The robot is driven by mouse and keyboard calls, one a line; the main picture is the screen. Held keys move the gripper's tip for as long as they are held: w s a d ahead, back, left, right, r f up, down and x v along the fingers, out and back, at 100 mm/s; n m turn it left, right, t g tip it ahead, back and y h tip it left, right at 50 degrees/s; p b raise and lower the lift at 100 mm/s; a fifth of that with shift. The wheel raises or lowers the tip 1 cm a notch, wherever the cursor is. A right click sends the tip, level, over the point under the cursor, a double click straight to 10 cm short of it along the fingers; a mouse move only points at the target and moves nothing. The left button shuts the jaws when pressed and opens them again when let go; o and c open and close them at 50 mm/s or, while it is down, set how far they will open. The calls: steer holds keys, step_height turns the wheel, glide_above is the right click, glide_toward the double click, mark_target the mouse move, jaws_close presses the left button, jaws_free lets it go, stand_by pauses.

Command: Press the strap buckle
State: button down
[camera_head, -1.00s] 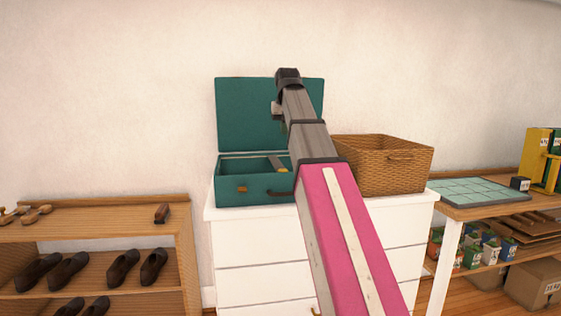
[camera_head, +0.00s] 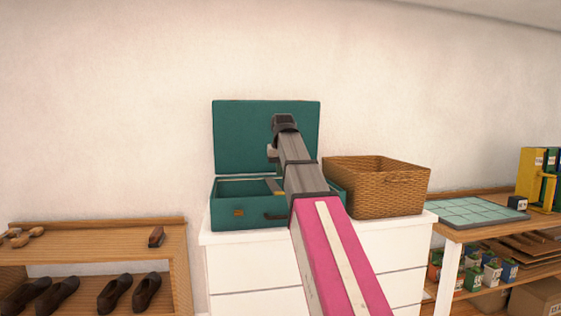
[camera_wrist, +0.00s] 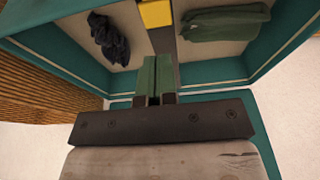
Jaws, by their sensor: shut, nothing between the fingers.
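The open teal suitcase (camera_head: 222,213) stands on the white dresser, its lid upright at the back. A dark strap (camera_wrist: 184,75) runs across its pale inside in the wrist view. The yellow buckle (camera_wrist: 156,13) sits on the strap at the top edge of that view, partly cut off; it shows small in the head view (camera_head: 279,193). My gripper (camera_wrist: 158,60) is shut and empty, its green fingers together above the suitcase. The tips point toward the buckle, with a visible gap in the picture. In the head view my arm hides most of the gripper.
A dark crumpled cloth (camera_wrist: 108,40) and a folded green cloth (camera_wrist: 222,23) lie inside the suitcase. A wicker basket (camera_head: 376,190) stands close on the right of the dresser (camera_head: 230,257). A shoe shelf (camera_head: 95,229) is on the left, a wooden table (camera_head: 470,231) on the right.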

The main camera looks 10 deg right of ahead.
mark_target(280, 193)
steer(key=shift+s+x, duration=0.2)
steer(key=shift+x, duration=0.85)
steer(key=shift+s+x, duration=0.15)
steer(key=shift+x, duration=0.9)
steer(key=shift+s+x, duration=0.2)
steer(key=shift+x, duration=0.8)
steer(key=shift+f, duration=0.2)
